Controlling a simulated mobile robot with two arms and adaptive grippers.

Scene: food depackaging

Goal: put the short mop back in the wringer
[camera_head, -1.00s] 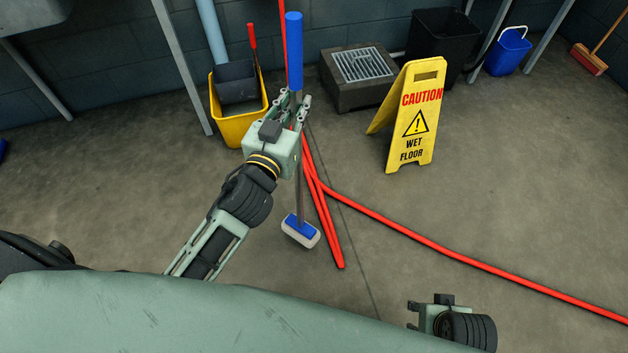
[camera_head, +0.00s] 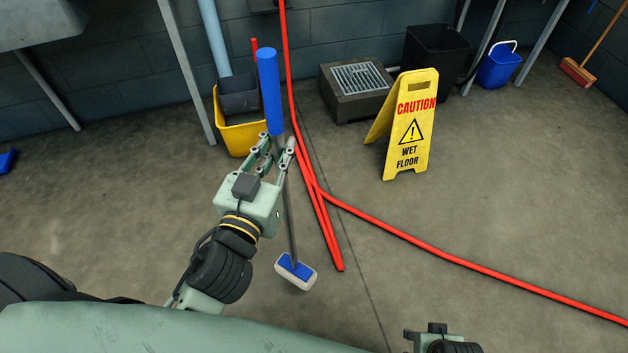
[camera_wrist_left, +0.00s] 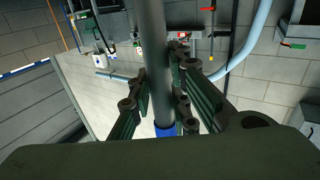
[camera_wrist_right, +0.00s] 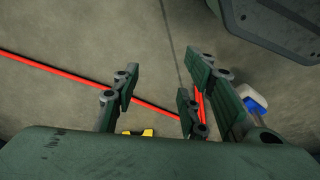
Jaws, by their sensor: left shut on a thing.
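The short mop has a blue grip (camera_head: 269,92), a grey pole and a blue-and-white head (camera_head: 296,271). My left gripper (camera_head: 277,148) is shut on its pole just below the blue grip. The mop is near upright, slightly tilted; I cannot tell whether its head touches the floor. The pole (camera_wrist_left: 154,45) also runs between the fingers in the left wrist view. The dark grey wringer (camera_head: 238,94) sits on the yellow bucket (camera_head: 238,138) behind the left gripper, partly hidden by the mop grip. My right gripper (camera_wrist_right: 163,90) is open and empty.
A red hose (camera_head: 420,245) crosses the floor right of the mop. A yellow caution sign (camera_head: 408,130) stands right of the bucket, before a grated drain box (camera_head: 357,90). A black bin (camera_head: 440,60) and blue bucket (camera_head: 499,65) stand at the back.

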